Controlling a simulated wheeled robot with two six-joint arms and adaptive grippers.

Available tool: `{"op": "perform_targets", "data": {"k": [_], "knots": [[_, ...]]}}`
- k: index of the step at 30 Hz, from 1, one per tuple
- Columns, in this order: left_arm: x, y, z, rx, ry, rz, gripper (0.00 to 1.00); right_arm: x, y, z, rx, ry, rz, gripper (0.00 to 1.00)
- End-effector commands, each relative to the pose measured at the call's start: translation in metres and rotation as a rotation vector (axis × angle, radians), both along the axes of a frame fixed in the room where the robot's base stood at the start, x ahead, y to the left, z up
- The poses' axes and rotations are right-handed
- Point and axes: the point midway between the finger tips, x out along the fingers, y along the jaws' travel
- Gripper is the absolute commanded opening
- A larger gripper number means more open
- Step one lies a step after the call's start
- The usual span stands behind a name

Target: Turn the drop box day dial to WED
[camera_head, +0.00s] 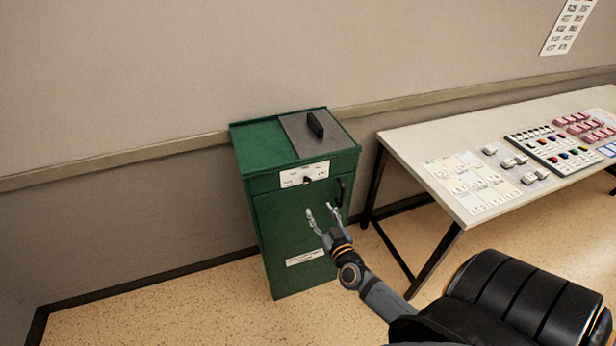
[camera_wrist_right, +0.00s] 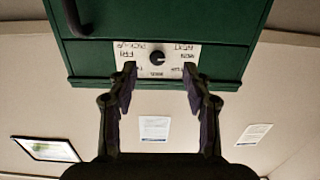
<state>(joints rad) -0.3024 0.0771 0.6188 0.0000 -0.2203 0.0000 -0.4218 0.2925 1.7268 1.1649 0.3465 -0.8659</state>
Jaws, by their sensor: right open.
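The green drop box (camera_head: 290,235) stands against the wall. Its black day dial (camera_head: 307,180) sits on a white label plate (camera_head: 290,180) high on the front. My right gripper (camera_head: 320,209) is open and empty in front of the box, a little below the dial in the head view. In the right wrist view, the scene appears upside down; the dial (camera_wrist_right: 157,57) shows just beyond and between the open fingertips (camera_wrist_right: 160,70), apart from them. Day words on the plate (camera_wrist_right: 127,53) are partly readable, FRI at the left; the dial's pointer direction is too small to tell. My left gripper is not in view.
A black door handle (camera_head: 341,190) is just right of the dial. The box's lid has a grey panel with a black grip (camera_head: 316,125). A table (camera_head: 440,135) with cards, blocks and a button panel stands at the right. Floor left of the box is clear.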

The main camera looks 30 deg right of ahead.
Motion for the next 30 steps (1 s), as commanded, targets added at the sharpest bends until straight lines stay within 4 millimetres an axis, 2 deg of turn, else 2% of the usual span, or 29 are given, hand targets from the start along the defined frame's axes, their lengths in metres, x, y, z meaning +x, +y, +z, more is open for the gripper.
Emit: {"op": "perform_targets", "data": {"k": [1,4,8,11,21,25,30], "knots": [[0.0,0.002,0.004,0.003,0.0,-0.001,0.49,0.001,0.0,0.018,0.005,-0.028,-0.008,0.5],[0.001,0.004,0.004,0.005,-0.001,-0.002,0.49,0.003,-0.001,0.03,0.008,-0.051,-0.016,0.5],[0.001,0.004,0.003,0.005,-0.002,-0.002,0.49,0.007,-0.002,0.03,0.008,-0.052,-0.017,0.5],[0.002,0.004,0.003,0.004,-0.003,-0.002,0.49,0.021,-0.005,0.03,0.008,-0.055,-0.018,0.5],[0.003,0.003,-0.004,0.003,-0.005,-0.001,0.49,0.088,-0.021,0.028,0.01,-0.053,-0.017,0.5],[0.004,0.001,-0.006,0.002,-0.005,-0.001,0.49,0.101,-0.024,0.028,0.009,-0.052,-0.016,0.5],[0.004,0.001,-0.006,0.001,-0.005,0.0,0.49,0.105,-0.025,0.029,0.01,-0.05,-0.016,0.5]]}}
